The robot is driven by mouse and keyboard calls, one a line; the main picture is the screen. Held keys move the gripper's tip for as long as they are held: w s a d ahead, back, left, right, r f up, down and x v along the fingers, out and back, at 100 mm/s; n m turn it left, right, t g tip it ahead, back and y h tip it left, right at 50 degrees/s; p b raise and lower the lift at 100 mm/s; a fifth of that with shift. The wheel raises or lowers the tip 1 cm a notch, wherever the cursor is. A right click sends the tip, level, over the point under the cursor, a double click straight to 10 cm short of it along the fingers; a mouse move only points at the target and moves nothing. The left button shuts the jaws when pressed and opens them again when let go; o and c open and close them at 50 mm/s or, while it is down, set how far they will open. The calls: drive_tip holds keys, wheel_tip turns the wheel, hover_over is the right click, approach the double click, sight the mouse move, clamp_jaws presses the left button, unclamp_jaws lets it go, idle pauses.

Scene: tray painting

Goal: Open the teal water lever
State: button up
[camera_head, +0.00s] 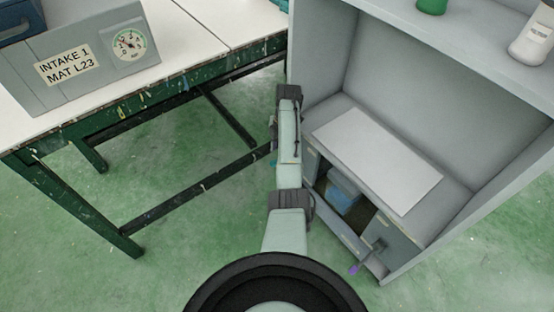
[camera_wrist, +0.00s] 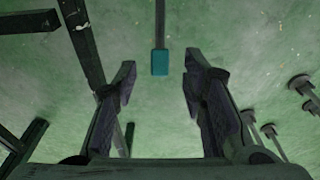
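The teal lever (camera_wrist: 160,62) shows in the wrist view as a small teal block at the end of a thin grey rod that runs up out of the top edge. My gripper (camera_wrist: 160,78) is open and empty. The lever lies ahead of it, in line with the gap between the two dark fingers, and I see no contact. In the head view only a small teal patch (camera_head: 273,162) shows at the left edge of my arm. My gripper is hidden there behind my arm.
A grey cabinet (camera_head: 322,60) stands right of my arm, with a purple-tipped lever (camera_head: 354,269) low at its front. A dark-framed table (camera_head: 75,125) with a gauge panel (camera_head: 83,55) stands at left. Several grey rods with round ends (camera_wrist: 300,80) show at right in the wrist view.

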drive_tip(key=shift+w+d+r, duration=0.1)
drive_tip(key=shift+d+r, duration=0.05)
drive_tip(key=shift+r, duration=1)
drive_tip(key=shift+w+d+r, duration=0.1)
drive_tip(key=shift+r, duration=1.05)
